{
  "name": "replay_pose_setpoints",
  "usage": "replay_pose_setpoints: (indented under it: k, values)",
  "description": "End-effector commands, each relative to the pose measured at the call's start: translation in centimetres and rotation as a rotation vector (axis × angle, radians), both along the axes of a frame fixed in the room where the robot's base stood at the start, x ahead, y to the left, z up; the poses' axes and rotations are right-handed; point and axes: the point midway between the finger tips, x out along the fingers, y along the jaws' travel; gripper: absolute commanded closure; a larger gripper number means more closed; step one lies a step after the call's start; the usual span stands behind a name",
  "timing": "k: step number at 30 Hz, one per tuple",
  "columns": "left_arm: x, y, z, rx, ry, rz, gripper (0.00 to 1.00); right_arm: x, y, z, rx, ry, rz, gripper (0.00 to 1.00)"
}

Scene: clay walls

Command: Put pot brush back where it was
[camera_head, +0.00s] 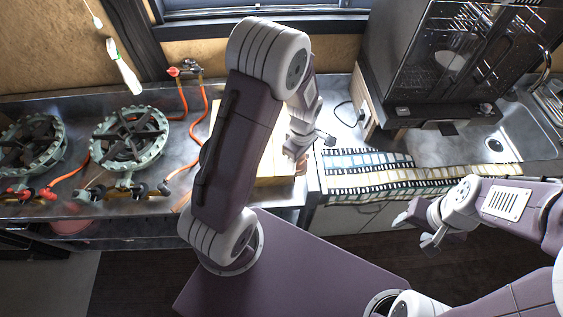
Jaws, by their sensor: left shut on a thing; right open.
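My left gripper (306,147) is low over the light wooden board (272,168) on the counter, right of the stove. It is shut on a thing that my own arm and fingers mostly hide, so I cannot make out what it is. No pot brush shows clearly in it. A white, green-topped tool (123,66) hangs tilted at the back wall above the burners; I cannot tell whether it is a brush. My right gripper (417,231) is open and empty, in front of the counter's edge at the right.
Two gas burners (130,137) with orange hoses stand on the left. A white utensil (93,14) hangs at top left. A dark glass-doored cabinet (440,50) stands behind a film-strip-patterned mat (372,163). A steel sink (500,140) is at the right.

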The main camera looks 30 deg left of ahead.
Motion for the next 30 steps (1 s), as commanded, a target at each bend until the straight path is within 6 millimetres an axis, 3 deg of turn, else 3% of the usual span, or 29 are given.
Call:
replay_pose_setpoints:
  k: [6, 10, 17, 24, 30]
  values:
    - [2.2, 5.8, -3.5, 0.000, 0.003, 0.007, 0.78, 0.0, 0.0, 1.5, 0.000, 0.000, 0.000, 0.42]
    - [3.1, 7.8, -4.9, -0.001, 0.002, 0.003, 0.78, 0.0, 0.0, 1.9, 0.000, 0.000, 0.000, 0.42]
    - [3.3, 8.5, -5.9, -0.001, 0.002, -0.001, 0.78, 0.0, 0.0, 2.1, 0.000, 0.000, 0.000, 0.42]
    - [3.3, 8.4, -9.3, -0.001, 0.001, 0.000, 0.78, 0.0, 0.0, 3.0, 0.000, 0.000, 0.000, 0.42]
    - [3.4, 8.4, -9.5, 0.000, -0.001, 0.000, 0.78, 0.0, 0.0, 2.8, 0.000, 0.000, 0.000, 0.42]
